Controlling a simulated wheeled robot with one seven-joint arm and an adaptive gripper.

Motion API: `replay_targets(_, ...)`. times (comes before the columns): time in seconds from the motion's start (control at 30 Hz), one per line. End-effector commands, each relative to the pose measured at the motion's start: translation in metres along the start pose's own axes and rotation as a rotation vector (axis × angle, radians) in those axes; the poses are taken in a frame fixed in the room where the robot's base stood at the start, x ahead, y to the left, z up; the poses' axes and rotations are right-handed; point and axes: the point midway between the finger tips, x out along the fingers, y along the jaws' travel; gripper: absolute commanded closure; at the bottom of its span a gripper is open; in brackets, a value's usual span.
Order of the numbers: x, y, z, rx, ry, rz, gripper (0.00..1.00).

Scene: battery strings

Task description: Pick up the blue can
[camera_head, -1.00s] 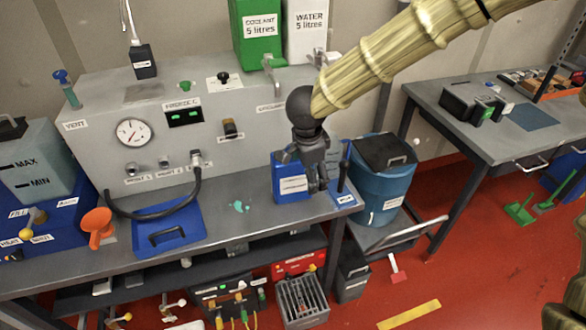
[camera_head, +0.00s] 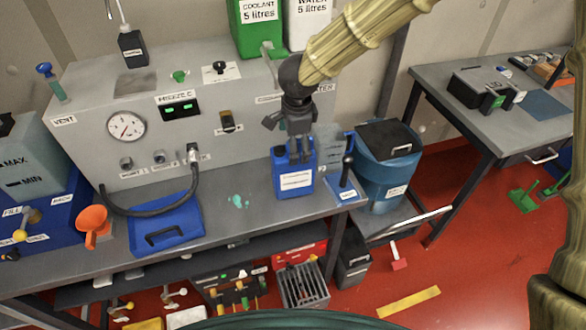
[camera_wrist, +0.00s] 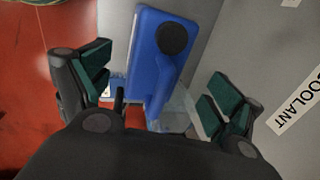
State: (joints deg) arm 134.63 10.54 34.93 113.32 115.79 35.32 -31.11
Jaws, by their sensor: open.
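The blue can (camera_head: 293,175) stands upright on the grey bench near its right end, with a white label on its front. In the wrist view the blue can (camera_wrist: 152,62) shows its dark round cap and lies between the open fingers. My gripper (camera_head: 300,158) is above the can in the head view, fingers pointing down and partly covering the can's top. In the wrist view my gripper (camera_wrist: 150,92) is open, one green-padded finger on each side of the can, with visible gaps. I cannot tell whether the fingers reach down past the can's top.
A blue holder with a dark upright handle (camera_head: 347,165) stands just right of the can. A clear container (camera_head: 330,150) is behind it. The grey panel (camera_head: 235,125) rises behind the bench. Bench between is mostly clear.

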Motion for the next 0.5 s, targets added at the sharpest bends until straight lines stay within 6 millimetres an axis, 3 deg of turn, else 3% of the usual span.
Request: replay_targets(0.5, 0.043, 0.000, 0.000, -0.003, 0.000, 0.000, 0.08)
